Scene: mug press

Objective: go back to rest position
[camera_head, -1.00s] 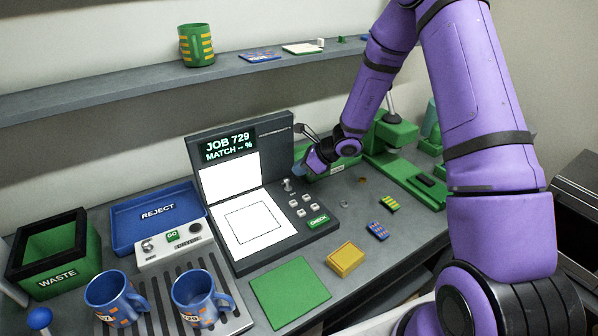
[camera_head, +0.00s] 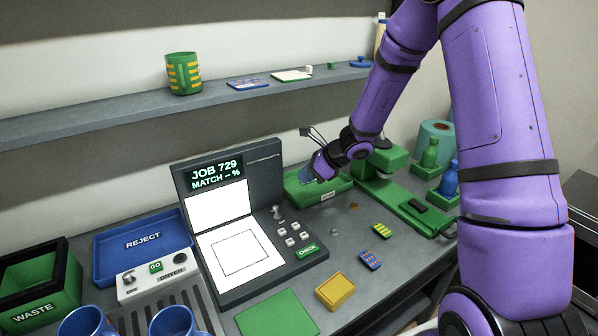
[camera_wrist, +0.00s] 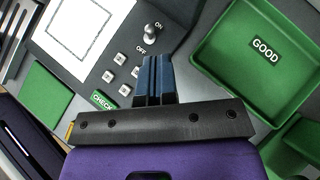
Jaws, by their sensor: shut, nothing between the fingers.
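My gripper (camera_head: 324,165) is raised over the bench, to the right of the inspection machine (camera_head: 222,215), whose screen reads "JOB 729 MATCH -- %". In the wrist view its two blue fingers (camera_wrist: 153,80) are together with nothing between them. They appear over the bench between the machine's ON/OFF switch (camera_wrist: 153,33) and the green GOOD tray (camera_wrist: 262,72). My purple arm comes in from the right and hides part of the bench.
Two blue mugs (camera_head: 172,322) stand at the front left, cut off by the picture edge. A green press (camera_head: 405,205) and bottles (camera_head: 430,152) stand at the right. A shelf (camera_head: 110,119) runs above with a green mug (camera_head: 183,73). The REJECT tray (camera_head: 110,248) and WASTE bin (camera_head: 62,290) are left.

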